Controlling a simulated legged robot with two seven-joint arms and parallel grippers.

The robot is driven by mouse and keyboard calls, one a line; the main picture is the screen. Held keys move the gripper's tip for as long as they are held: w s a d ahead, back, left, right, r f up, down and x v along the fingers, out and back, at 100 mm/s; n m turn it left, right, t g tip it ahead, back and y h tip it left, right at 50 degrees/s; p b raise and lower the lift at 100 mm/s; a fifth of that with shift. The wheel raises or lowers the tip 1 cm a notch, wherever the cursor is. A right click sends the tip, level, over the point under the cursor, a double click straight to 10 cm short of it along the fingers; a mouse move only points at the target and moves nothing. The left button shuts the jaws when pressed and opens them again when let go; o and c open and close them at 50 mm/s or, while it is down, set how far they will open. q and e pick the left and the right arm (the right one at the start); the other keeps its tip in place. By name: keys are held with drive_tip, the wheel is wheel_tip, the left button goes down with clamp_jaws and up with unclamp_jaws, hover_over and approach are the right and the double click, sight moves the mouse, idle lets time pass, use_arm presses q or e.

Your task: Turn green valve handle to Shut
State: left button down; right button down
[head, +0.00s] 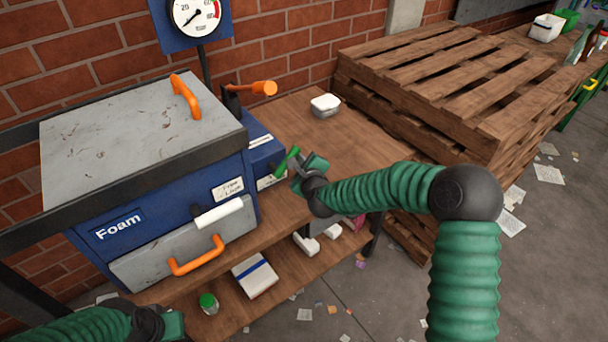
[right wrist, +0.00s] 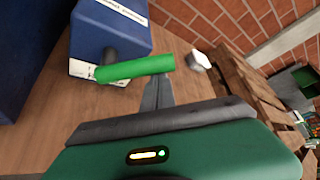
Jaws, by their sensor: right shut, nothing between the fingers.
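The green valve handle (head: 287,161) sticks out from the front of a small blue box (head: 262,146) beside the Foam machine. In the right wrist view the handle (right wrist: 136,68) lies nearly level across the picture, on a dark stem, with a white label partly hidden behind it. My right gripper (head: 297,172) is at the handle's right side. Its fingers (right wrist: 158,88) are shut and empty, tips just below the handle's right end; I cannot tell if they touch. My left gripper (head: 172,326) shows only in part at the bottom left, fingers not visible.
The blue Foam machine (head: 165,195) has a grey lid and orange handles. An orange lever (head: 258,88) stands behind the small box, and a gauge (head: 195,14) above. A white container (head: 325,105) sits on the wooden bench. Stacked pallets (head: 440,75) are at the right.

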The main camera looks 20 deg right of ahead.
drive_tip(key=a+r+n+t+b, duration=0.1)
drive_tip(key=n+b, duration=0.1)
drive_tip(key=s+a+r+n+t+h+b, duration=0.1)
drive_tip(key=a+n+b, duration=0.1)
drive_tip(key=b, duration=0.1)
drive_tip(key=a+r+n+t+h+b, duration=0.1)
drive_tip(key=n+t+b, duration=0.1)
drive_tip(key=n+b, duration=0.1)
drive_tip(key=shift+s+a, duration=0.35)
drive_tip(key=shift+a, duration=0.05)
idle(0.4)
